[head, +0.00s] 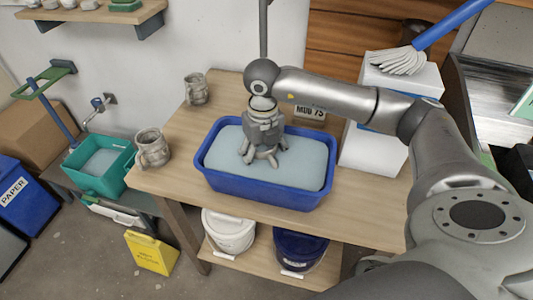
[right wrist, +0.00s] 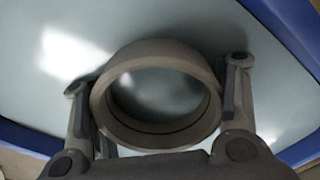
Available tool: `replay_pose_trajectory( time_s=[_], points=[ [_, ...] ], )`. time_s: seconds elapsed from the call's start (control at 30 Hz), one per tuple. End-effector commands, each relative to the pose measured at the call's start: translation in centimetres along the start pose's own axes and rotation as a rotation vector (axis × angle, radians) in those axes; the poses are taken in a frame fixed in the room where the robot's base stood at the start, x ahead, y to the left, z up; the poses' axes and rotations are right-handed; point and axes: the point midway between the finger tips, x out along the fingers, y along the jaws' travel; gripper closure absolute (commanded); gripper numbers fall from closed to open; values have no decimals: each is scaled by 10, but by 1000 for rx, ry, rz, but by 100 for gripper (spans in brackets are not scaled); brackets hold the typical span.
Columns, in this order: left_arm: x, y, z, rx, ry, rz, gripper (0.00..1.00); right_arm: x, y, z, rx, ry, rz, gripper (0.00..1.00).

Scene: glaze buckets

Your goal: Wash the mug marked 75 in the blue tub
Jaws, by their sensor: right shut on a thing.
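The blue tub (head: 262,188) stands on the wooden table, filled with pale blue-grey liquid (head: 305,155). My right gripper (head: 263,157) points down over the middle of the tub, its fingers at the liquid surface. In the right wrist view it is shut on a grey-brown mug (right wrist: 155,53), a finger on either side; I look into its round opening. No number shows on this mug, and in the head view the gripper largely hides it. My left gripper is not in view.
Two speckled mugs stand on the table left of the tub, one near the edge (head: 152,148), one farther back (head: 196,89). A white box (head: 372,150) stands right of the tub. White (head: 229,231) and dark blue (head: 299,249) buckets sit on the lower shelf.

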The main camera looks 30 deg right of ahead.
Motion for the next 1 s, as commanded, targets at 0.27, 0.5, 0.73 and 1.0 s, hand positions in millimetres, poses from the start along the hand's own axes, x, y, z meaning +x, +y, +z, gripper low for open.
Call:
replay_pose_trajectory(
  time_s=[0.27,0.5,0.73,1.0],
  points=[
    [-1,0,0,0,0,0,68,-1,13,-1,-1,-2,1,69],
    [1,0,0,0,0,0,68,0,9,-1,2,-2,0,69],
    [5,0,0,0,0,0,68,0,-4,1,3,-2,-1,69],
    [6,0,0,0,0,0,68,-1,-12,2,1,-2,1,69]
  ],
)
